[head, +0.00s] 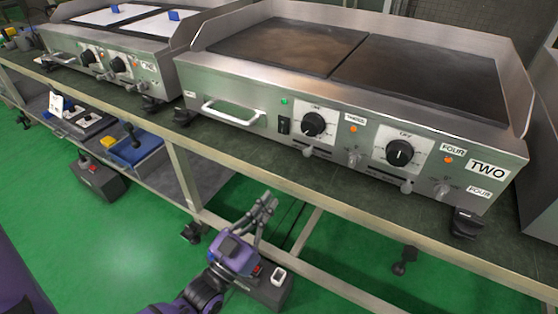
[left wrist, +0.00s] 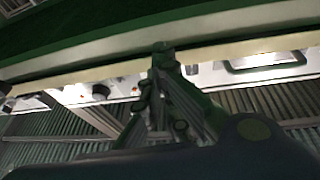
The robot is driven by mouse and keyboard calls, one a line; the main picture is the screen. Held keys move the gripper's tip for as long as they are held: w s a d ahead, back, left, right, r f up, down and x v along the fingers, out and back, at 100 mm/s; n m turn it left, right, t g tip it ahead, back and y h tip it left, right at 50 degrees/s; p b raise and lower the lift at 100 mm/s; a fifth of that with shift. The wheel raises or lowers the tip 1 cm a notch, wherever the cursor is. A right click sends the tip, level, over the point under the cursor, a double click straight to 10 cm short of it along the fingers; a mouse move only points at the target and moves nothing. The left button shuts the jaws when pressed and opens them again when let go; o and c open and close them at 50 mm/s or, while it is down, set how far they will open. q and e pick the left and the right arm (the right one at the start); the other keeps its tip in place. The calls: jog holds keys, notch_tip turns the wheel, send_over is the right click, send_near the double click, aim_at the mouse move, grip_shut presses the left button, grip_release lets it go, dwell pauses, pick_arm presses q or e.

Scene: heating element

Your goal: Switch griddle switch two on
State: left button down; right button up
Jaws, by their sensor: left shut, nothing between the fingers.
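The griddle marked TWO (head: 420,125) stands on the bench at the right in the head view. On its front panel a black rocker switch (head: 283,125) sits below a small green lamp (head: 284,101), left of a black knob (head: 314,124). I cannot tell the rocker's position. My left gripper (head: 266,203) is shut and empty, in front of and below the bench edge, well apart from the switch. In the left wrist view its fingers (left wrist: 160,52) point toward the bench edge. My right gripper is not in view.
A second griddle (head: 120,47) stands at the left. The bench's metal front rail (head: 330,205) runs between my gripper and the panel. A handle (head: 232,113) juts out left of the switch. A blue bin (head: 135,155) sits on the lower shelf.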

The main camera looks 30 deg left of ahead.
aim_at(283, 126)
pick_arm(q)
jog(key=s+a+r+n+t+y, duration=0.1)
jog(key=s+a+r+t+y, duration=0.1)
jog(key=r, duration=0.4)
jog(key=shift+s+a+n+t, duration=0.35)
jog(key=shift+a+t, duration=0.55)
jog(key=shift+t, duration=0.2)
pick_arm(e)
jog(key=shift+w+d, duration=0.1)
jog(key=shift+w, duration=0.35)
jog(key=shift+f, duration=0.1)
pick_arm(q)
jog(key=x, duration=0.4)
jog(key=w+f+b+x, duration=0.1)
jog(key=x, duration=0.6)
jog(key=shift+w+f+b, duration=0.1)
jog(key=shift+w+b, duration=0.2)
jog(key=shift+w, duration=0.85)
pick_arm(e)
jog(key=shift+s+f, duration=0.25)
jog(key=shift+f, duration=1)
